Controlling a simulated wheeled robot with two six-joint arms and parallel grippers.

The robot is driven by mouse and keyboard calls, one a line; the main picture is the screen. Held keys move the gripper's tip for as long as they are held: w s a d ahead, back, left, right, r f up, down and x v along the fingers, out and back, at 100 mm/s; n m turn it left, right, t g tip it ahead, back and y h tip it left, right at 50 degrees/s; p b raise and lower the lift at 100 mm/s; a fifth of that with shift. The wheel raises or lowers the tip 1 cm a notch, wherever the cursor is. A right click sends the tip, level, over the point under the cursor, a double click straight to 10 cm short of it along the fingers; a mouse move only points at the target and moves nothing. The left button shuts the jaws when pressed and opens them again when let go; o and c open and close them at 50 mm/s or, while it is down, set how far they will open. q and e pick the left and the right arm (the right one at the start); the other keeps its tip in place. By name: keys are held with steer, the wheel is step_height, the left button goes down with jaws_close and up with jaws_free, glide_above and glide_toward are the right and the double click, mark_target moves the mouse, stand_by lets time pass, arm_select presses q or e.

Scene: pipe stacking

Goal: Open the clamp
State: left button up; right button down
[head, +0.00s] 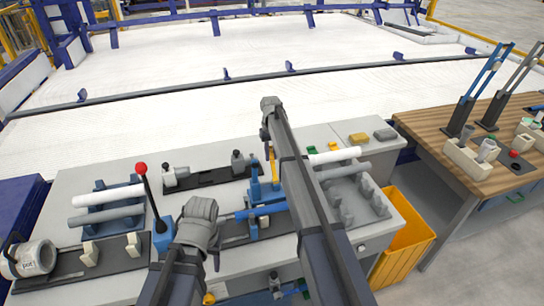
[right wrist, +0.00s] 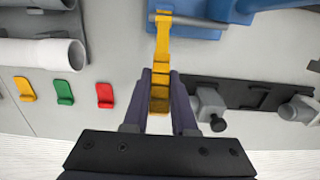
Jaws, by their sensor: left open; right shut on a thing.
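The blue clamp (head: 256,190) stands on the grey workbench, partly behind my right arm. Its yellow handle (head: 273,165) shows beside that arm and also fills the middle of the right wrist view (right wrist: 162,45). My right gripper (right wrist: 160,100) is shut on the yellow handle, with a finger on each side of it. The clamp's blue body (right wrist: 205,28) is at the top of that view. My left gripper (head: 200,215) is at the grey wrist part in the lower middle of the head view, left of the clamp. It is open, and its jaws are largely hidden.
White and grey pipes lie in racks at the left (head: 107,205) and right (head: 345,165). A red-knobbed lever (head: 141,169) stands left of the clamp. Red (right wrist: 104,94), green (right wrist: 64,88) and yellow hooks lie near the right gripper. A yellow bin (head: 405,240) stands at the right.

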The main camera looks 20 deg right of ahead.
steer(key=shift+f, duration=0.15)
stand_by(0.4)
steer(key=c, duration=0.7)
jaws_free()
steer(key=shift+w, duration=0.15)
steer(key=r+p, duration=0.8)
steer(key=shift+w, duration=0.2)
steer(key=shift+f, duration=0.1)
